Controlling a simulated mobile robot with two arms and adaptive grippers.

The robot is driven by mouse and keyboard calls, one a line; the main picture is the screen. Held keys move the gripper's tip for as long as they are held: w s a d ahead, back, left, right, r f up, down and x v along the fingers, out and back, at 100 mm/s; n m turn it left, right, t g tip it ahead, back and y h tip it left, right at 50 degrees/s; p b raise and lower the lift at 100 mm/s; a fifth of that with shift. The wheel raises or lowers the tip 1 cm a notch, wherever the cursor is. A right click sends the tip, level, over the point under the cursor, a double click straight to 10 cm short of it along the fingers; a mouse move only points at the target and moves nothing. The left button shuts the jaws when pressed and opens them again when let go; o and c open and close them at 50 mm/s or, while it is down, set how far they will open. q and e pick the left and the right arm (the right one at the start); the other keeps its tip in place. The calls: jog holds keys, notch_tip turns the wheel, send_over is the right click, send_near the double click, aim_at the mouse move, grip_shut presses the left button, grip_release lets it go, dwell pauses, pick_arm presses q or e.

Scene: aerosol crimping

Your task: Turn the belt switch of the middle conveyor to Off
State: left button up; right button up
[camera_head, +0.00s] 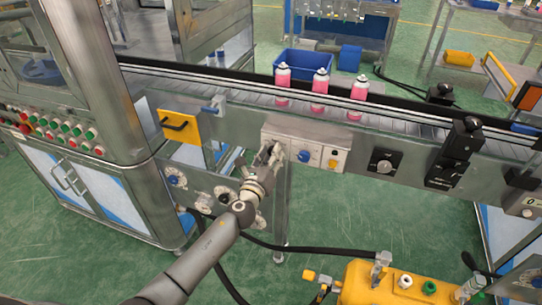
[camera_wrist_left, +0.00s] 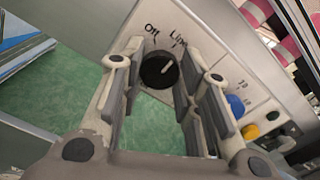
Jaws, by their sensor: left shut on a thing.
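The belt switch is a black round knob (camera_wrist_left: 159,70) on a pale panel (camera_head: 318,142) on the front of the conveyor. The wrist view shows the labels "Off" and "Line" above the knob. Its white mark points up and right, towards "Line". My left gripper (camera_head: 270,153) is at the left part of the panel and hides the knob in the head view. In the wrist view its fingers (camera_wrist_left: 160,76) stand on both sides of the knob, shut on it. My right gripper is not in view.
A blue knob (camera_head: 304,156) and a yellow-based button (camera_head: 333,162) sit right of my gripper on the panel. Pink cans (camera_head: 319,91) stand on the conveyor belt (camera_head: 230,84). A yellow machine (camera_head: 375,286) stands below right. Green floor is open under the conveyor.

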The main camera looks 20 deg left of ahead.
pick_arm(q)
jog(key=shift+c, duration=0.7)
jog(key=shift+f+n, duration=0.1)
jog(key=shift+n, duration=0.3)
jog(key=shift+n+b, duration=1.15)
jog(key=shift+n, duration=3.55)
